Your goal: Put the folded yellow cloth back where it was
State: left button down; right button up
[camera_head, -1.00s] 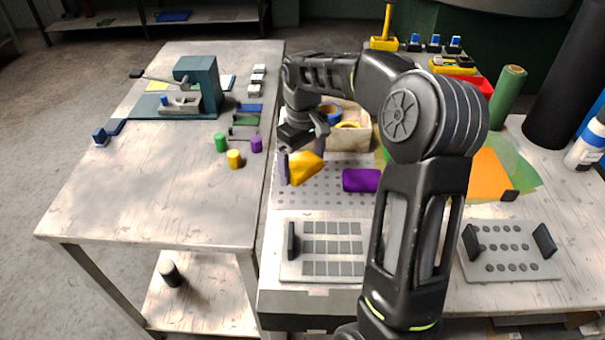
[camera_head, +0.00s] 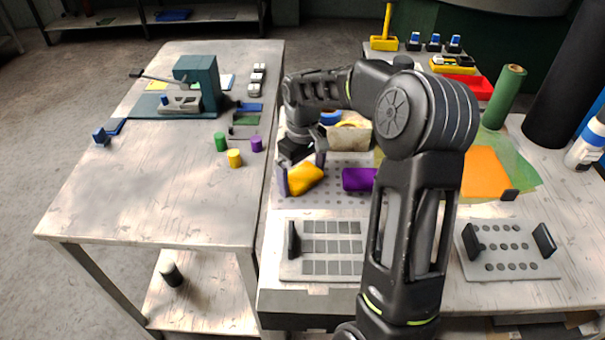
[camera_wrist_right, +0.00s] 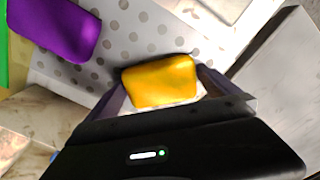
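The folded yellow cloth (camera_head: 306,178) is at the left part of the grey perforated plate (camera_head: 330,198), left of a folded purple cloth (camera_head: 358,179). My right gripper (camera_head: 301,172) points down with one finger on each side of the yellow cloth. In the right wrist view the yellow cloth (camera_wrist_right: 160,81) fills the gap between the fingertips (camera_wrist_right: 161,80), which appear to touch its edges. The cloth is on the plate or just above it; I cannot tell which. My left gripper is not in view.
A bin with tape rolls (camera_head: 350,136) stands behind the plate. A tray with square pads (camera_head: 333,250) lies in front. Green and orange sheets (camera_head: 485,172) lie right of my arm. The left table (camera_head: 170,190) holds a teal press and small coloured cylinders.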

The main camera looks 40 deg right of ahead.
aim_at(302, 174)
notch_tip(302, 174, up, 12)
jog(key=shift+r, duration=0.2)
dwell(0.5)
jog(key=shift+a+f, duration=0.1)
dwell(0.8)
